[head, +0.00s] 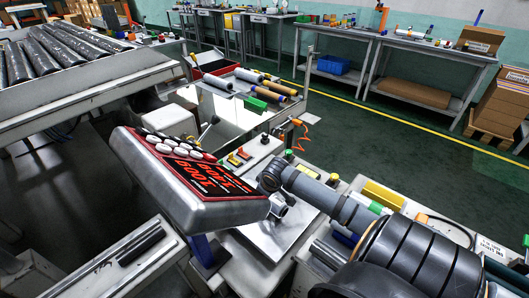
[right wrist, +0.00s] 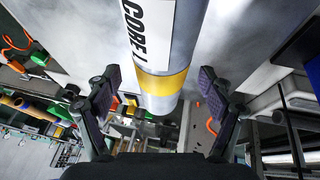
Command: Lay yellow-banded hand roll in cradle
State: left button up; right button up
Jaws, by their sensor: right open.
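In the right wrist view a pale cylindrical roll with a yellow band (right wrist: 161,84) and a white label reading "CORE" runs down from the top edge. Its near end lies between the two fingers of my right gripper (right wrist: 160,90). The fingers are spread apart, one on each side, with a visible gap to the roll. In the head view my right arm comes in from the lower right, and its wrist (head: 272,178) is over the machine's grey plate (head: 268,238). The yellow-banded roll cannot be made out there. I cannot identify the cradle with certainty. My left gripper is not in view.
A display box with red digits (head: 205,180) stands close left of my right wrist. Several rolls (head: 262,84) lie on a rack beyond it. A yellow block (head: 383,194) sits right of the plate. Green floor (head: 400,150) is clear behind the machine.

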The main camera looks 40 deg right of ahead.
jog(key=v, duration=0.5)
jog(key=shift+s+d+r, duration=0.1)
jog(key=shift+s+r, duration=0.05)
jog(key=shift+r, duration=0.15)
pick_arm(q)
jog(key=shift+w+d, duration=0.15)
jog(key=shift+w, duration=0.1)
pick_arm(e)
jog(key=shift+s+a+r, duration=0.25)
jog(key=shift+a+r, duration=0.05)
jog(key=shift+r, duration=0.35)
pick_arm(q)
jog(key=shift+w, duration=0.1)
